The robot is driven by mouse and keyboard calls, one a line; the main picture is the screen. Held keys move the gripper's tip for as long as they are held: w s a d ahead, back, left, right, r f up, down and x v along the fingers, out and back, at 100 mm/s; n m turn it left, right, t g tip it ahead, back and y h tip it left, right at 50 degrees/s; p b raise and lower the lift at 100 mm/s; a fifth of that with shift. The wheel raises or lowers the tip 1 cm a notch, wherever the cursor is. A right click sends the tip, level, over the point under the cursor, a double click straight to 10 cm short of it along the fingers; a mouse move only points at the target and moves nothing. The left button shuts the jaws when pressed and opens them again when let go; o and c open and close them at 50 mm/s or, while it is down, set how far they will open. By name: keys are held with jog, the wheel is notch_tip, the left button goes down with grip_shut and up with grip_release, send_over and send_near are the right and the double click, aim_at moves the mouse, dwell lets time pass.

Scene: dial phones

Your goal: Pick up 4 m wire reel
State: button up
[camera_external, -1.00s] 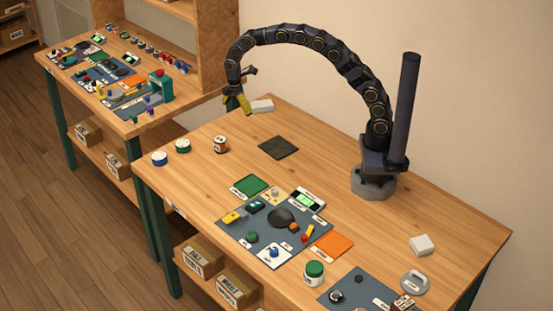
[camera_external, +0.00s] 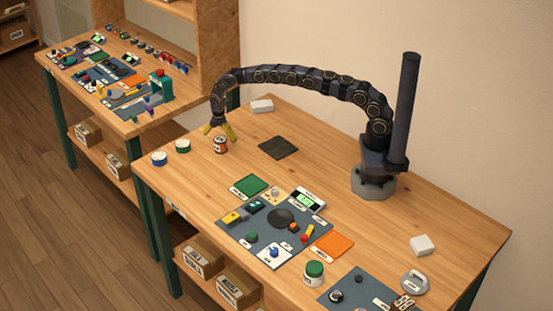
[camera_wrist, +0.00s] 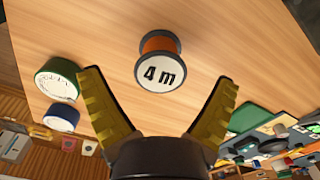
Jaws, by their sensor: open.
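In the wrist view my gripper (camera_wrist: 159,105) is open and empty, and the fingers appear apart from the reel.
A green reel (camera_external: 182,146) and a blue reel (camera_external: 159,159) stand left of the 4 m reel. A dark square mat (camera_external: 278,147) lies to its right. A white block (camera_external: 262,106) is at the back. Bare wood surrounds the reel.

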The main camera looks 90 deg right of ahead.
aim_at(220, 139)
jog(key=f, duration=0.4)
jog(key=shift+a, duration=0.2)
jog(key=c, duration=1.2)
jog(key=shift+o, duration=0.2)
jog(key=shift+w, duration=0.1)
jog(key=shift+r, duration=0.15)
